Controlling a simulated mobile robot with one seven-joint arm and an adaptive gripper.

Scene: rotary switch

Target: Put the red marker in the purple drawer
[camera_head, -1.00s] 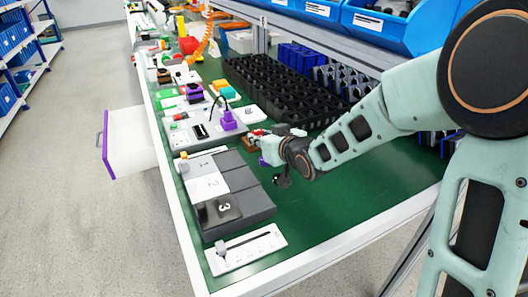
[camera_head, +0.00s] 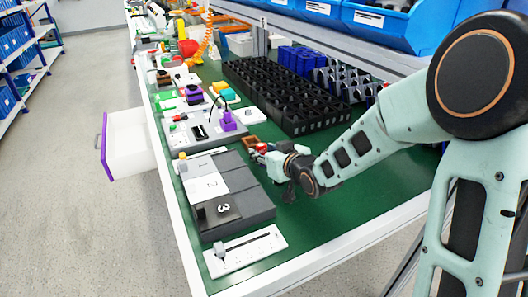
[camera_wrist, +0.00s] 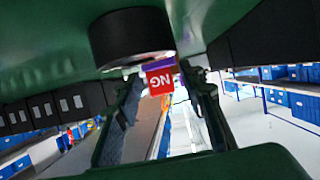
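The red marker is a small red block (camera_head: 262,148) at the tip of my gripper (camera_head: 265,153) in the head view. In the wrist view the red marker (camera_wrist: 160,80) shows upside-down white "NG" lettering between the two dark fingers of my gripper (camera_wrist: 163,84). The fingers appear closed around it, though the contact is partly hidden. The gripper is over the green table, just right of the grey numbered blocks. The purple drawer (camera_head: 104,146) stands pulled out at the table's left side, with white walls and a purple front.
A small brown tray (camera_head: 250,142) lies just beyond the gripper. The grey numbered panel (camera_head: 235,195) and a white slider plate (camera_head: 245,250) lie on the near table. A purple connector (camera_head: 228,121) stands up behind. A black grid tray (camera_head: 290,97) fills the back. The floor left of the drawer is clear.

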